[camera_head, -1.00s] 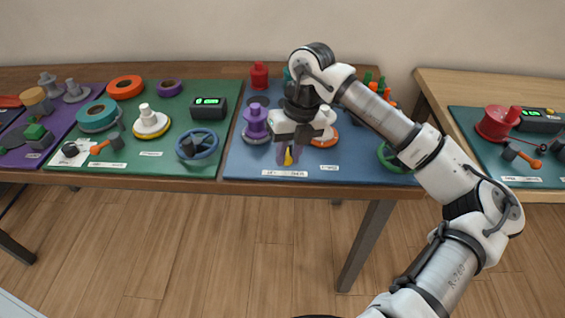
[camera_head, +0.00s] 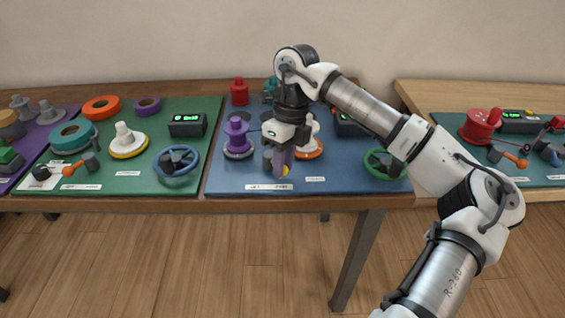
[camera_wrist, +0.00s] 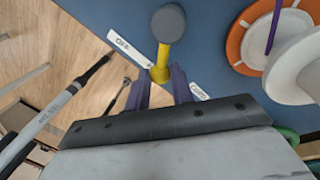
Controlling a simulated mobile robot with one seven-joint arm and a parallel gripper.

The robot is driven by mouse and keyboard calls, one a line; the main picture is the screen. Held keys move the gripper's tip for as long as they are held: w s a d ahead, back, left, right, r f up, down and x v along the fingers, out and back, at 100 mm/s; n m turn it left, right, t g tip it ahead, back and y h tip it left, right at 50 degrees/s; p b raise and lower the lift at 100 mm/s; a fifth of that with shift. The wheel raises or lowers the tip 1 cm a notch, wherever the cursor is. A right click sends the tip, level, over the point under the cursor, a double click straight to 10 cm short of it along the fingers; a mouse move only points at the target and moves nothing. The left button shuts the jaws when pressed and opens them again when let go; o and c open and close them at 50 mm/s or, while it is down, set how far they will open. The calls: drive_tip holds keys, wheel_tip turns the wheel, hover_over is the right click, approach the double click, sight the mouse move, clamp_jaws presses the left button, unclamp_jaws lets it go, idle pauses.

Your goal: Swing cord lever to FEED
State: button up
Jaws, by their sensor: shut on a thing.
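The cord lever has a yellow handle (camera_wrist: 162,62) and a dark grey round hub (camera_wrist: 168,22) in the wrist view. My gripper (camera_wrist: 160,90), with purple fingers, is shut on the handle's free end. In the head view my gripper (camera_head: 281,165) points down near the front edge of the blue board (camera_head: 225,178), and a bit of yellow handle (camera_head: 287,170) shows beside the fingers. The handle's end lies between two white labels, one left (camera_wrist: 135,50) and one right (camera_wrist: 199,91) in the wrist view. Their words are too small to read surely.
An orange-rimmed white spool (camera_wrist: 262,45) stands close right of the lever in the wrist view. A purple spool (camera_head: 238,137) is left of my gripper, and a green handwheel (camera_head: 380,164) is to its right. The green board (camera_head: 113,180) lies further left.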

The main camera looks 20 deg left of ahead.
clamp_jaws()
drive_tip(key=o, duration=0.9)
unclamp_jaws()
drive_tip(key=shift+o, duration=0.2)
drive_tip(key=shift+r, duration=0.1)
wheel_tip(320, 180, up, 13)
drive_tip(key=w+d, duration=0.1)
drive_tip(key=w, duration=0.1)
drive_tip(key=shift+w+r, duration=0.2)
drive_tip(key=shift+w, duration=0.05)
